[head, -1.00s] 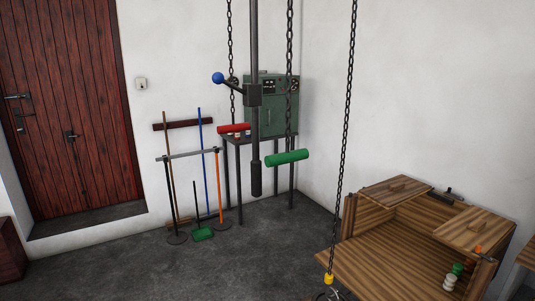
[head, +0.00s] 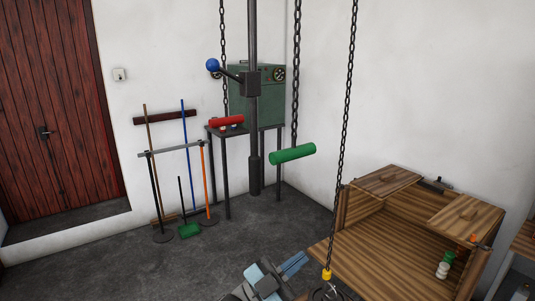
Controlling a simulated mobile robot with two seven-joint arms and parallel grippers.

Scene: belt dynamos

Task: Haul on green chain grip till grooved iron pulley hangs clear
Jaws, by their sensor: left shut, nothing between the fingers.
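The green chain grip (head: 292,153) is a thick bar hanging slightly tilted on a dark chain (head: 296,70), in front of the wall. My left gripper (head: 295,262) is at the bottom middle, below the green grip and well apart from it. Its blue fingers are shut and hold nothing. A longer chain (head: 345,110) runs down to a yellow fitting (head: 327,274). Dark metal below the fitting is cut by the bottom edge, so I cannot tell whether it is the grooved iron pulley. My right gripper is not in view.
A red grip (head: 227,121) hangs on another chain by a dark pole with a blue-knobbed lever (head: 212,65). A green cabinet (head: 250,100) stands on a table behind. A wooden open box (head: 375,250) is at right. Brooms stand at left.

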